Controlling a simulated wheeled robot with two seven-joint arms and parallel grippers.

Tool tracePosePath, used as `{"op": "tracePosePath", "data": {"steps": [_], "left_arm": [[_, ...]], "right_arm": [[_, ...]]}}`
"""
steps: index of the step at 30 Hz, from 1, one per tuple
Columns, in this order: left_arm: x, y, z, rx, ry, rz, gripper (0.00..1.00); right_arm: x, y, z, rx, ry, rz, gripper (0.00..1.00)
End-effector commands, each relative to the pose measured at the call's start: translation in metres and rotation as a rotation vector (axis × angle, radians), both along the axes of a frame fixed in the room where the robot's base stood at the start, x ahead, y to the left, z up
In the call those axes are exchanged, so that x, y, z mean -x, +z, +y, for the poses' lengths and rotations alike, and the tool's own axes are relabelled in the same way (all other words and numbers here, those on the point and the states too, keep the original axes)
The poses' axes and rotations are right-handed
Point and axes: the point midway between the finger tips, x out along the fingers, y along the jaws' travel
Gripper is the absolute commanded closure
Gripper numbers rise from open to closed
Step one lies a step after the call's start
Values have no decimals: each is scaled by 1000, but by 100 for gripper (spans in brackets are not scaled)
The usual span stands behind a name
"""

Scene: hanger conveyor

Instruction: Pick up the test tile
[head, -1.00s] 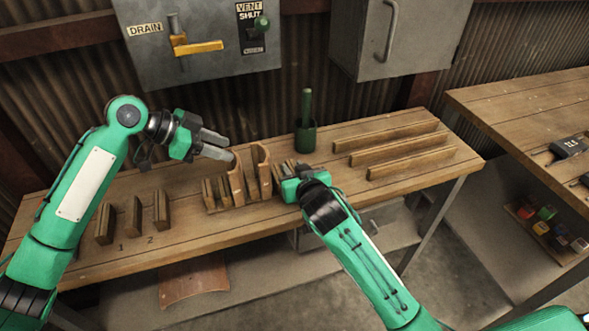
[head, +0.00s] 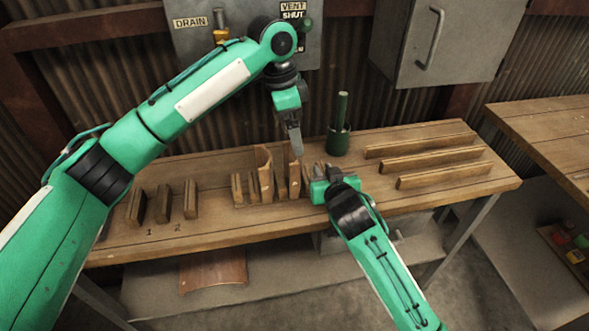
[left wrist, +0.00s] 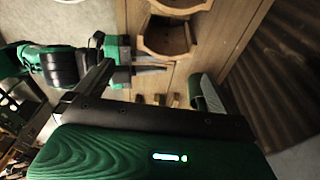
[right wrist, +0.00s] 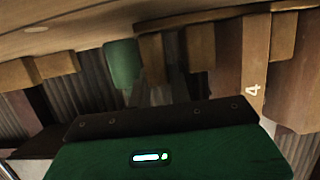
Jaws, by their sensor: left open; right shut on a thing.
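Curved brown tiles stand upright in the slotted wooden rack on the bench; one tile (head: 263,160) is at the left and another (head: 294,178) is nearer the grippers. Which is the test tile I cannot tell. A curved piece (left wrist: 165,38) also shows at the top of the left wrist view. My left gripper (head: 297,152) is open, pointing down just above the right-hand tile. My right gripper (head: 318,184) is low at the rack's right end, shut on a wooden piece there; its body hides most of the contact.
A green cup with a rod (head: 339,138) stands close behind the grippers. Long wooden strips (head: 430,160) lie to the right. Wooden blocks (head: 163,204) stand at the left by painted numbers. A curved sheet (head: 212,270) lies below the bench. The front bench strip is mostly clear.

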Motion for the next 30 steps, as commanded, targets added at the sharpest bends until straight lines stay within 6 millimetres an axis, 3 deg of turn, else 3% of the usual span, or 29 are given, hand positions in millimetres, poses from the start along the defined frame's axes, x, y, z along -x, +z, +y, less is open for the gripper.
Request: {"op": "tracePosePath", "data": {"steps": [4,9,18,26,30], "left_arm": [[-2,13,-4,-120,21,-22,0],[-3,14,-5,-178,37,-30,0],[-3,-35,-4,-184,39,-30,0],[-3,-56,-4,-182,38,-30,0],[-4,-77,-5,-182,37,-30,0]], "right_arm": [[0,0,0,0,-1,0,100],[0,0,0,0,-1,0,100],[0,0,0,0,-1,0,100],[0,0,0,0,-1,0,100],[0,0,0,0,-1,0,100]]}}
